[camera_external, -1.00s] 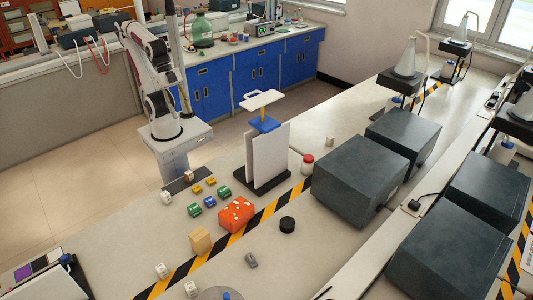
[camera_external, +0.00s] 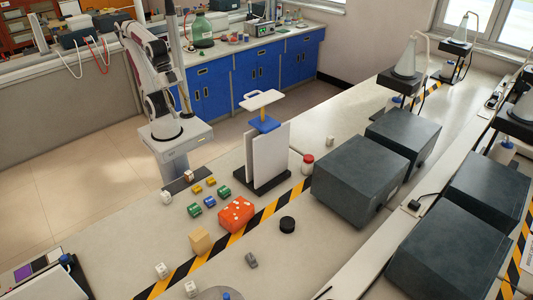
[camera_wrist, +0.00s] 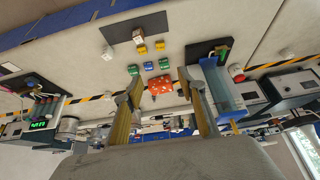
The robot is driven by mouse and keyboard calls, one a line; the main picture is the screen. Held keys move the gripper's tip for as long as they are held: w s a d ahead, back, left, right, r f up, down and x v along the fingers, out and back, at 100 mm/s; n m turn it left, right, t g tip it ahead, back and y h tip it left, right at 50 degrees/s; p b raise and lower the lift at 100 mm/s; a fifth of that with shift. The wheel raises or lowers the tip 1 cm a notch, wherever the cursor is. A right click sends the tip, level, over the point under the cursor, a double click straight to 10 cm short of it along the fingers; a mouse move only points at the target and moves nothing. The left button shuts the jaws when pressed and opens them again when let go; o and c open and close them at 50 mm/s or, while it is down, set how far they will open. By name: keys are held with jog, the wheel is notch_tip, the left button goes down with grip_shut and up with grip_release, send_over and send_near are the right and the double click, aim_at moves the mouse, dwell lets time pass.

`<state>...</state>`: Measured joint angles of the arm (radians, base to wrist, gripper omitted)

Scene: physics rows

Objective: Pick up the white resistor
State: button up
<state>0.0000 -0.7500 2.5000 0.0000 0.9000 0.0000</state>
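Several small whitish pieces lie on the bench. One is left of the coloured parts (camera_external: 166,197), two are near the front edge (camera_external: 162,270) (camera_external: 190,288), and one is beyond the rack (camera_external: 329,141). They are too small to tell which is the white resistor.
Yellow, green and blue parts (camera_external: 209,201) lie close together by the orange-red block (camera_external: 236,214). A tan cube (camera_external: 200,240), a black disc (camera_external: 288,224) and a grey piece (camera_external: 250,260) are nearby. A tall white rack (camera_external: 266,155) and large dark boxes (camera_external: 360,180) stand to the right.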

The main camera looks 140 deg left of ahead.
jog(key=shift+o, duration=0.2)
jog(key=shift+d, duration=0.1)
dwell(0.5)
jog(key=m+g, duration=0.6)
jog(key=m, duration=0.8)
send_over(166, 193)
notch_tip(166, 193, down, 20)
jog(key=shift+s+r, duration=0.15)
jog(key=shift+r, duration=0.05)
jog(key=shift+w+m, duration=0.25)
jog(key=shift+m, duration=0.45)
jog(key=shift+f, duration=1.25)
jog(key=shift+f, duration=0.1)
